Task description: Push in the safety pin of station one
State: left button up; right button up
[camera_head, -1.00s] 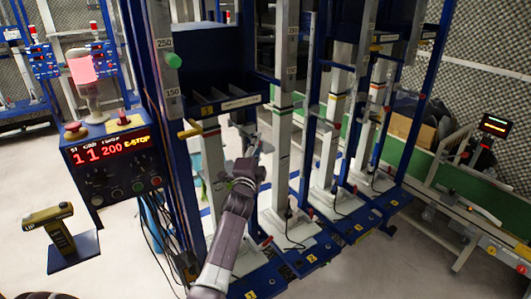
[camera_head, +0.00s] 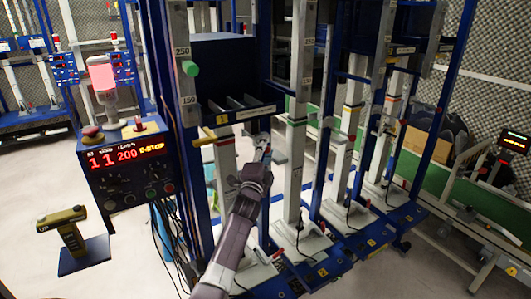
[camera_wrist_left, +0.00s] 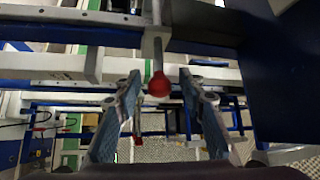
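A red ball knob (camera_wrist_left: 159,84) on the end of a thin metal rod shows in the left wrist view; it looks like the safety pin. My left gripper (camera_wrist_left: 160,90) is open, with one finger on each side of the knob. I see a gap on both sides, and neither finger seems to touch it. In the head view, my left gripper (camera_head: 262,150) is raised in front of station one's blue frame (camera_head: 187,130), just below its dark shelf. The knob is too small to make out clearly there. My right gripper is not in view.
A control box (camera_head: 125,160) with red digits reading E-STOP stands to the left, with a lit red lamp (camera_head: 102,76) above. A yellow-and-black pedestal (camera_head: 70,238) stands on the floor. More blue-framed stations and a green conveyor (camera_head: 435,175) lie to the right.

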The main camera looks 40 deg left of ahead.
pick_arm(q)
jog(key=v, duration=1.2)
jog(key=s+d+f+n+g+h, duration=0.1)
jog(key=s+d+f+g+h, duration=0.15)
jog(key=f, duration=0.95)
jog(key=s+d+f+n+g+h, duration=0.15)
jog(key=d+f, duration=0.25)
jog(key=f, duration=0.7)
jog(key=s+d+f+n+g+h, duration=0.15)
jog(key=d+f, duration=0.25)
jog(key=f, duration=0.8)
jog(key=s+d+f+g, duration=0.35)
jog(key=s+f, duration=0.35)
jog(key=f, duration=0.4)
jog(key=s+d+f+n+g+h, duration=0.1)
jog(key=s+d+f+g, duration=0.15)
jog(key=s+f, duration=0.6)
jog(key=s+d+f+n+g+h, duration=0.15)
jog(key=s+d+f, duration=0.35)
jog(key=s, duration=0.6)
jog(key=s+f+n+g, duration=0.1)
jog(key=s+f, duration=0.3)
jog(key=s, duration=0.7)
jog(key=s+d+f+n+g, duration=0.1)
jog(key=s+f+g, duration=0.2)
jog(key=s, duration=0.7)
jog(key=shift+s+d+f, duration=0.25)
jog(key=shift+s+f, duration=0.1)
jog(key=shift+f, duration=0.15)
